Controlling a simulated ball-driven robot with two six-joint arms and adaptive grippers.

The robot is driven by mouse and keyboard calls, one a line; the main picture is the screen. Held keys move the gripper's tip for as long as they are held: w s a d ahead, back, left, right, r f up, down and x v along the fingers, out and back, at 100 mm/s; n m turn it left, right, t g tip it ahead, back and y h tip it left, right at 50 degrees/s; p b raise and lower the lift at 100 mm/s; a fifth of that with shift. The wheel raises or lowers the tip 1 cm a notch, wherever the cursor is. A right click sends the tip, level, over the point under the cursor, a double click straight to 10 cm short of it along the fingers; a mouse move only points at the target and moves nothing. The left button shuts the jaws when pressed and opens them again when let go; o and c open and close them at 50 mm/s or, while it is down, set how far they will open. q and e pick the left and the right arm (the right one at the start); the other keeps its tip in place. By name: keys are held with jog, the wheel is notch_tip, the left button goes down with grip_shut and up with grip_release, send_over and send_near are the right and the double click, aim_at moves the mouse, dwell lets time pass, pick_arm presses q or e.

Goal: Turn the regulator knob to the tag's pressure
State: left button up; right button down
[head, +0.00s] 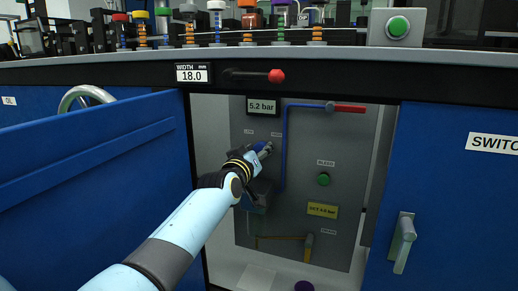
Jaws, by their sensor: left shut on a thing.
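My left gripper (265,150) reaches into the open cabinet and is shut on the regulator knob, on the grey panel (300,180). The knob is mostly hidden by the fingers, with a bit of blue showing, and its angle cannot be read. The pressure display (262,106) above it reads 5.2 bar. A yellow tag (323,210) lower right on the panel carries a set pressure in small print, seemingly 4.5 bar. My right gripper is not in view.
A blue pipe (284,150) and a red lever (349,109) are near the gripper. The open blue door (95,160) flanks my arm on the left. A red-tipped lever (276,76) juts out above.

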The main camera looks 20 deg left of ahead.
pick_arm(q)
jog(key=n, duration=0.3)
jog(key=shift+n+p, duration=0.35)
jog(key=shift+n, duration=0.05)
jog(key=n, duration=0.4)
jog(key=shift+a+f+n, duration=0.1)
jog(key=shift+f+n, duration=0.05)
jog(key=shift+n, duration=0.15)
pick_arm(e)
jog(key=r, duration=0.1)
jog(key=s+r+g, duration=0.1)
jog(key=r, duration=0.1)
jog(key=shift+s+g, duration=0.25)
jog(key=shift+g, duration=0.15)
pick_arm(q)
jog(key=o, duration=1.2)
jog(key=shift+s, duration=0.1)
jog(key=s, duration=1.1)
jog(key=shift+s+a, duration=0.2)
jog(key=shift+s, duration=0.2)
